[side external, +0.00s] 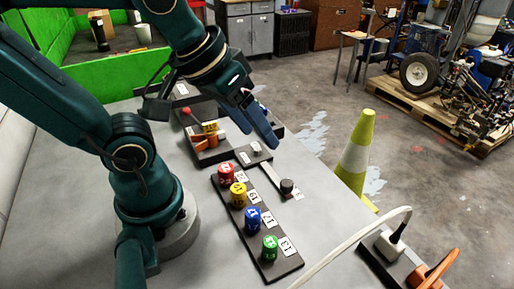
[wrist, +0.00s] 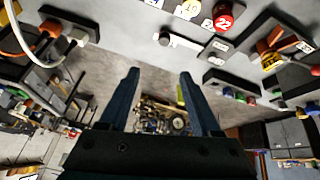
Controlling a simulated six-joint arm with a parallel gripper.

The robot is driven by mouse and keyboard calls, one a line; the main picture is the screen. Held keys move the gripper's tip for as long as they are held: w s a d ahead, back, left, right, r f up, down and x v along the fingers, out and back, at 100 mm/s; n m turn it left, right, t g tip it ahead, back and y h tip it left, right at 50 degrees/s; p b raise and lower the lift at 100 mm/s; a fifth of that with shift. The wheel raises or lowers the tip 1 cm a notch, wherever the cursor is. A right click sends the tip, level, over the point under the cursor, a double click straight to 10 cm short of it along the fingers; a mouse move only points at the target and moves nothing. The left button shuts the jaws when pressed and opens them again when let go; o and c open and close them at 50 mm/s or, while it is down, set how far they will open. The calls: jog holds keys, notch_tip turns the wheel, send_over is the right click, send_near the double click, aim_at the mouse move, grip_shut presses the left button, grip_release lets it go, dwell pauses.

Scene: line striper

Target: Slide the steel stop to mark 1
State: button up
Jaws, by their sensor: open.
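A short dark grey cylinder, which looks like the steel stop (side external: 287,186), stands at the near end of a narrow rail (side external: 268,176) on the table. A small white label (side external: 299,196) lies beside it, its mark too small to read. In the wrist view the stop (wrist: 164,39) is at the upper middle, beyond my fingertips. My gripper (side external: 265,128) is open and empty, raised above the table behind the rail's far end, apart from the stop. Its two blue fingers (wrist: 160,75) point away from the wrist camera with a clear gap between them.
A black board (side external: 285,262) with red, yellow, blue and green numbered caps stands left of the rail. A small plate with a pale knob (side external: 257,150) sits by the far end. A white cable (side external: 350,240) arches at front right.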

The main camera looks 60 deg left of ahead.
jog(key=w+f+n+g, duration=0.3)
jog(key=w+n, duration=0.2)
jog(key=w, duration=0.1)
jog(key=n+g, duration=0.1)
jog(key=g, duration=0.1)
send_over(287, 182)
notch_tip(287, 182, down, 6)
jog(key=shift+w+f, duration=0.1)
jog(key=shift+w, duration=0.05)
jog(key=shift+s+f+g, duration=0.2)
jog(key=shift+f+g, duration=0.1)
jog(key=shift+f, duration=2.7)
grip_shut()
